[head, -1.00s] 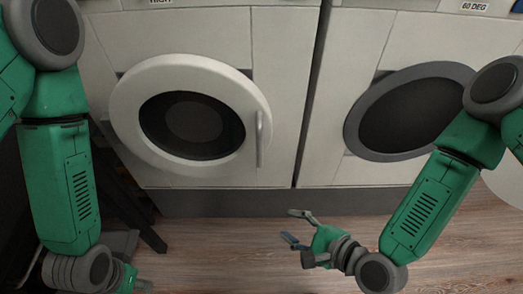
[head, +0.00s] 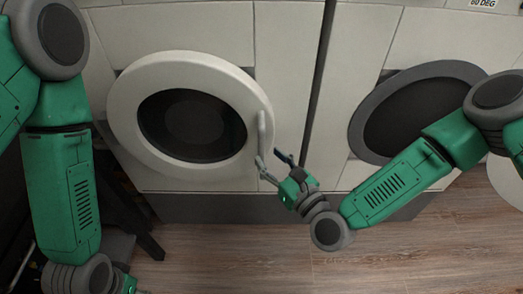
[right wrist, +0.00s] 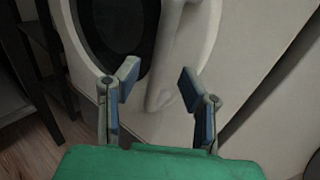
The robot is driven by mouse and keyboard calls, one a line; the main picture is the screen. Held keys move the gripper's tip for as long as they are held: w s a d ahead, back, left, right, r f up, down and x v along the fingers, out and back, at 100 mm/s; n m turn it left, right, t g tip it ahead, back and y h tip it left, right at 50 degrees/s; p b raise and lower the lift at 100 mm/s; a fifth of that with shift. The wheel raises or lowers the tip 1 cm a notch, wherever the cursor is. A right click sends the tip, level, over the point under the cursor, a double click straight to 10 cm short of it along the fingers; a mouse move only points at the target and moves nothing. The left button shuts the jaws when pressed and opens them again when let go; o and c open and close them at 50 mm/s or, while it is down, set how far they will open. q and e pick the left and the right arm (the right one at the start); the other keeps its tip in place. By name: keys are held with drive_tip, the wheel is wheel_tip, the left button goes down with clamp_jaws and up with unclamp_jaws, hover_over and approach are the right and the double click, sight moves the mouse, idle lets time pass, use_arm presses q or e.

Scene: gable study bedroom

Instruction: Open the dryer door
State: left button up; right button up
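The dryer door (head: 128,110) is round and white with a dark window, on the left machine, and looks shut. Its upright grey handle (head: 262,131) is at the door's right edge. My right gripper (head: 272,166) is open at the handle's lower end. In the right wrist view the open fingers (right wrist: 158,84) frame the handle (right wrist: 160,92), with a gap on both sides; contact cannot be made out. My left gripper (head: 130,286) is at the bottom left, mostly cut off, and its finger state is unclear.
A second machine with a dark grey round door (head: 361,122) stands at the right. A dark stand (head: 135,222) is at the lower left. The wooden floor (head: 220,250) in front of the machines is clear.

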sight(263, 152)
drive_tip(key=shift+b+x, duration=0.3)
drive_tip(key=shift+x, duration=1.7)
clamp_jaws()
drive_tip(key=shift+s, duration=0.1)
